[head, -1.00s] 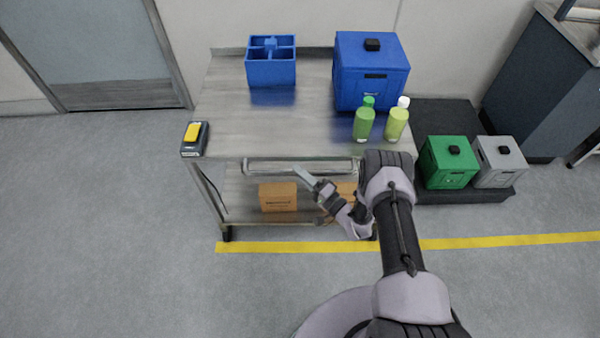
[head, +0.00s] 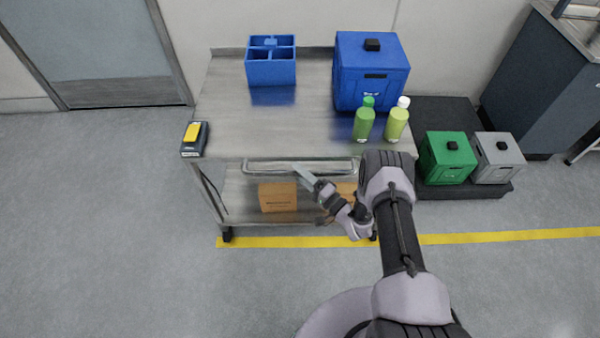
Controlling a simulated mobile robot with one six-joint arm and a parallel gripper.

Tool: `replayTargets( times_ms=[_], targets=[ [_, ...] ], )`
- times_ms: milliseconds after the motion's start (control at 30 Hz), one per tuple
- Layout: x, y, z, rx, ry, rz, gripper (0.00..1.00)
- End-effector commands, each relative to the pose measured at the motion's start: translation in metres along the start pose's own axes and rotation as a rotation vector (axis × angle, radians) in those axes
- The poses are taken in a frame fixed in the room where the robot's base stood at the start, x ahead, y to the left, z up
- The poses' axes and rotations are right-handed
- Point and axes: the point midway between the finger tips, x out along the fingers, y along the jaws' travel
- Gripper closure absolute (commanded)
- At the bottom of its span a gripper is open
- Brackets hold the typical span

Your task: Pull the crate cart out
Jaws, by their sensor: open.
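The crate cart is a steel table on casters (head: 300,118) with a lower shelf, standing close to the wall. A long bar handle (head: 270,167) runs along its front edge. My gripper (head: 304,172) is open at the handle's middle, its pale fingers overlapping the bar. I cannot tell whether the fingers are around the bar or only against it. On the cart top are a blue divided caddy (head: 270,70), a blue lidded crate (head: 371,75) and two green bottles (head: 364,122).
A yellow-topped device (head: 194,138) sits at the cart's left front corner. A cardboard box (head: 277,197) is on the lower shelf. To the right, a dark platform (head: 440,192) carries a green crate (head: 448,158) and a grey crate (head: 499,158). Open floor lies left and in front.

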Motion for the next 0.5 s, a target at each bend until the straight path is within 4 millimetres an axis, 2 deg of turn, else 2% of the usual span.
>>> replayTargets(
  times_ms=[300, 367, 500],
  targets=[
    [-0.003, -0.001, 0.0, 0.0, 0.001, 0.0, 0.59],
    [-0.01, -0.001, -0.001, 0.0, 0.002, 0.001, 0.59],
    [-0.044, -0.003, -0.003, 0.0, 0.006, 0.002, 0.59]
  ],
)
